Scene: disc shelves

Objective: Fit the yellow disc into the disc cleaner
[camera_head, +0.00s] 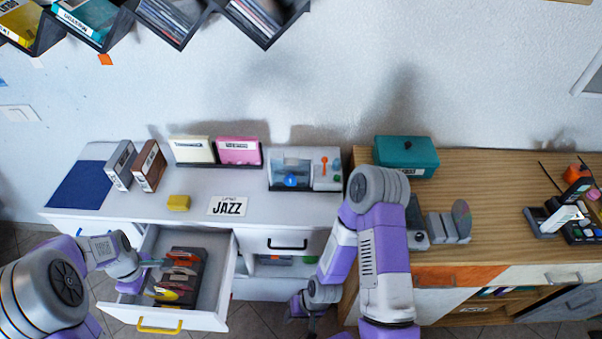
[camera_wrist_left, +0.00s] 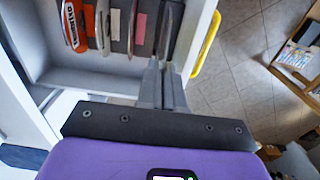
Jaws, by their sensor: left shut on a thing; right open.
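The white drawer (camera_head: 222,290) is open, and a dark rack in it holds several discs. The yellow disc (camera_head: 166,296) shows as a small yellow patch at the rack's front end; the rest is hidden. My left gripper (camera_head: 150,266) reaches into the drawer from the left. In the left wrist view my left gripper (camera_wrist_left: 164,72) is shut on a thin disc seen edge-on, at the handle end of the row. My right gripper (camera_head: 299,306) is low in front of the cabinet, small and partly hidden by my arm. A grey device with a clear front (camera_head: 290,170) stands on the white counter; it may be the disc cleaner.
A grey unit with an upright disc (camera_head: 461,220) stands on the wooden counter, beside a teal box (camera_head: 406,155).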

